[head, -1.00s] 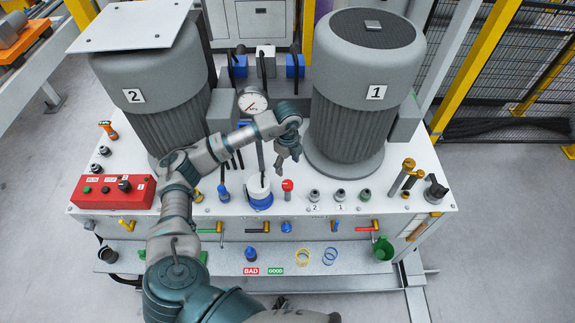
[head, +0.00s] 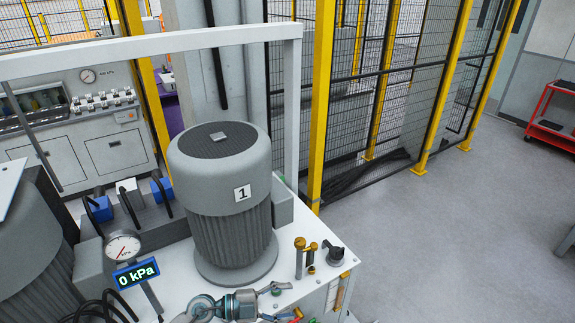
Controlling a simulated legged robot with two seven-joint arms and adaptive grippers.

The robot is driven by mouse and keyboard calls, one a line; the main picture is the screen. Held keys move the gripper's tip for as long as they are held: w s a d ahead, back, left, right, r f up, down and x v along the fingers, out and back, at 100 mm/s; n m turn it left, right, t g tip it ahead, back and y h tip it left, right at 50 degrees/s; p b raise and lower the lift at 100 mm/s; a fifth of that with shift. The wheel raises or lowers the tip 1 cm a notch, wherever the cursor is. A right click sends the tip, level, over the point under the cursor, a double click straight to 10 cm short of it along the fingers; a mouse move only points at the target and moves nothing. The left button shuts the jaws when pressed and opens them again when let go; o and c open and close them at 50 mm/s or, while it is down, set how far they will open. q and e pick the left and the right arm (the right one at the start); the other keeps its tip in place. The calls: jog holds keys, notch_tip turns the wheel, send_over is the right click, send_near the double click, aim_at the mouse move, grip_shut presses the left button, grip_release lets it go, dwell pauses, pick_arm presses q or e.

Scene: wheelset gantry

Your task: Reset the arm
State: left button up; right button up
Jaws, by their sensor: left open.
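My left gripper (head: 288,302) shows at the bottom edge of the head view, with a short piece of my teal and grey arm. Its fingers are spread and point right, with no object visible between them. It is in front of the grey motor marked 1 (head: 222,226), apart from it in the picture. The gripper covers part of the white bench top (head: 178,262). The rest of my left arm is cut off by the frame. My right gripper is not in view.
A pressure gauge (head: 122,247) with a "0 kPa" display (head: 137,273) stands left of the motor. Brass fittings (head: 304,252) and a black knob (head: 333,253) stand to the right. Yellow-posted mesh fencing (head: 385,90) is behind. Open floor (head: 440,235) lies right, with a red cart (head: 553,125) beyond.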

pick_arm(q)
notch_tip(320, 180, up, 5)
jog(key=w+a+n+t+h, duration=0.1)
jog(key=w+n+t+h, duration=0.1)
jog(key=n+t, duration=0.5)
jog(key=w+a+n+t+y, duration=0.2)
jog(key=a+n+t+y, duration=0.55)
jog(key=t, duration=0.25)
jog(key=s+a+f+n+g+y, duration=0.3)
jog(key=a+f+n+y, duration=0.25)
jog(key=f, duration=0.35)
jog(key=s+a+f+n+g+y, duration=0.2)
jog(key=a+f+n+y, duration=0.2)
jog(key=a+f+y, duration=0.3)
jog(key=s+f+g+h, duration=0.1)
jog(key=s+f+g, duration=0.6)
jog(key=s, duration=0.4)
jog(key=s+f+g, duration=0.4)
jog(key=s+f, duration=0.5)
jog(key=s, duration=0.1)
notch_tip(320, 180, down, 25)
jog(key=s+g, duration=0.1)
jog(key=s, duration=0.1)
jog(key=s+a+f+m+g, duration=0.1)
jog(key=s+a+f, duration=0.1)
jog(key=s+f, duration=1.3)
jog(key=shift+s+a+f+g, duration=0.2)
jog(key=shift+s+f+g, duration=0.1)
jog(key=shift+s, duration=0.95)
